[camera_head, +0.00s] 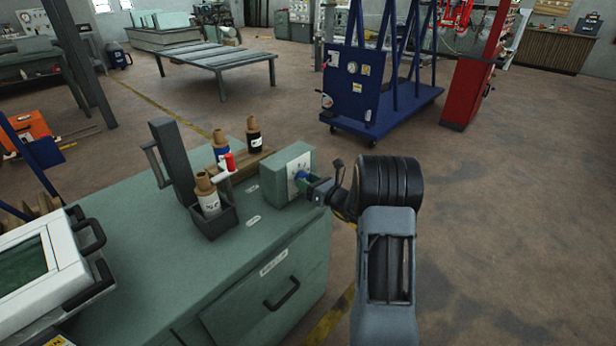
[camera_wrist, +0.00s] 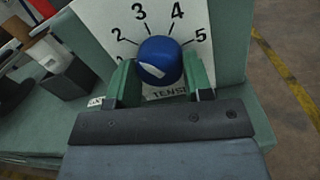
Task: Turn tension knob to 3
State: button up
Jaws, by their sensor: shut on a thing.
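The blue tension knob (camera_wrist: 160,52) sits on a white dial plate (camera_wrist: 100,14) marked 1 to 5 in the wrist view. The 3 is above the knob, slightly left; the 1 is partly hidden by the left finger. A white pointer mark on the knob slants from upper left to lower right; which number it indicates is hard to tell. My gripper (camera_wrist: 161,70) has one green finger on each side of the knob and is shut on it. In the head view, my gripper (camera_head: 306,182) reaches the plate on the green box (camera_head: 284,172); the knob is mostly hidden.
The box stands at the right end of a green cabinet (camera_head: 255,245). Behind and left of it are several thread cones, one a white-labelled cone (camera_head: 207,196) in a dark holder. A blue cart (camera_head: 385,115) stands beyond. The floor to the right is clear.

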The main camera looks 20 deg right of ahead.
jog(key=m+p, duration=0.3)
jog(key=m, duration=0.2)
jog(key=shift+r+m+h+p, duration=0.1)
jog(key=shift+m+h+p, duration=0.2)
jog(key=shift+m+p, duration=0.1)
dwell(0.4)
jog(key=o, duration=0.9)
jog(key=v, duration=1.3)
jog(key=shift+s+d+f+p, duration=0.1)
jog(key=shift+s+f+p, duration=0.2)
jog(key=shift+s+f, duration=0.1)
